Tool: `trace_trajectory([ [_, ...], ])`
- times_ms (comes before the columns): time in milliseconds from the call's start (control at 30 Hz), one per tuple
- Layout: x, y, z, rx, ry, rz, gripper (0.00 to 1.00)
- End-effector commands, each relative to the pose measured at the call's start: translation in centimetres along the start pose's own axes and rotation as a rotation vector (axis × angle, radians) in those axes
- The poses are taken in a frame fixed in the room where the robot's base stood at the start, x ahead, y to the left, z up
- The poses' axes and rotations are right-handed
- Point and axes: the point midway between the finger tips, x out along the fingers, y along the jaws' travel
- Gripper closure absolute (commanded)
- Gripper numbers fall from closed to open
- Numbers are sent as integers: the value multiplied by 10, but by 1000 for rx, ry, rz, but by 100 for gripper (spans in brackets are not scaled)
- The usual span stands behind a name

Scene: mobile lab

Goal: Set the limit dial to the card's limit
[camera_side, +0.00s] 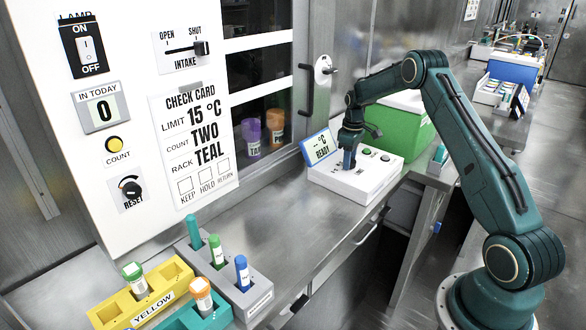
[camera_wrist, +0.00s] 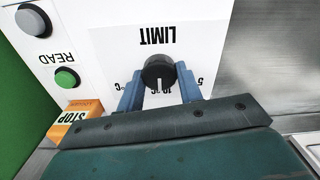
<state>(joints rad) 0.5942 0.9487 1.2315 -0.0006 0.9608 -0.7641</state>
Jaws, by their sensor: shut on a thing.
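The black limit dial (camera_wrist: 158,72) sits on a white panel under the upside-down word LIMIT. My gripper (camera_wrist: 160,86) is shut on the dial, with one blue finger on each side. The dial's white pointer line is at the 10 °C label. A 5 mark shows to the right; a label at left is partly hidden by a finger, only °C readable. In the side view my gripper (camera_side: 349,160) is down at the white device (camera_side: 365,182), hiding the dial. The check card (camera_side: 193,135) reads limit 15 °C, count two, rack teal.
The device's small screen (camera_side: 319,148) reads READY with dashes before °C. The green READ button (camera_wrist: 66,78), a grey button (camera_wrist: 33,20) and an orange STOP block (camera_wrist: 75,116) lie left. A green box (camera_side: 400,125) stands behind. Tube racks (camera_side: 262,290) stand at the front left.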

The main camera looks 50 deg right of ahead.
Motion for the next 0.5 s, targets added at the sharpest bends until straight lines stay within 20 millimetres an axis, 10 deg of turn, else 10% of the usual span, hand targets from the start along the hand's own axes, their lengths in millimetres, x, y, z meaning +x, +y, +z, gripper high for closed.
trace_trajectory([
  [500,-1,1,0,303,0,0,87],
])
